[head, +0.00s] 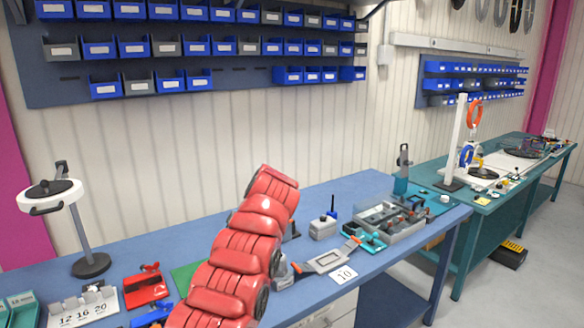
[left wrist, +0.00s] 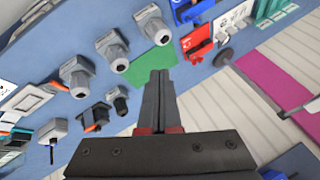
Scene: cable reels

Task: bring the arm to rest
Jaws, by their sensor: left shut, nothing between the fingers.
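My left gripper (left wrist: 159,75) shows in the left wrist view, its two dark fingers pressed together with nothing between them. It is over the blue workbench (left wrist: 45,30), and the fingertips appear in front of the edge of a green mat (left wrist: 150,68). In the head view my red segmented arm rises from the bottom middle and covers part of the blue workbench (head: 330,197) and most of the green mat (head: 184,277). No gripper shows in the head view, and my right gripper is in neither view.
Several grey fittings (left wrist: 112,46) lie near the mat. A red tool holder (head: 146,287), a numbered rack (head: 88,306) and a lamp-like stand (head: 90,264) are at left. A grey tray (head: 400,232) of parts is at right. Blue bins (head: 100,47) hang above. A teal bench (head: 500,205) stands beyond.

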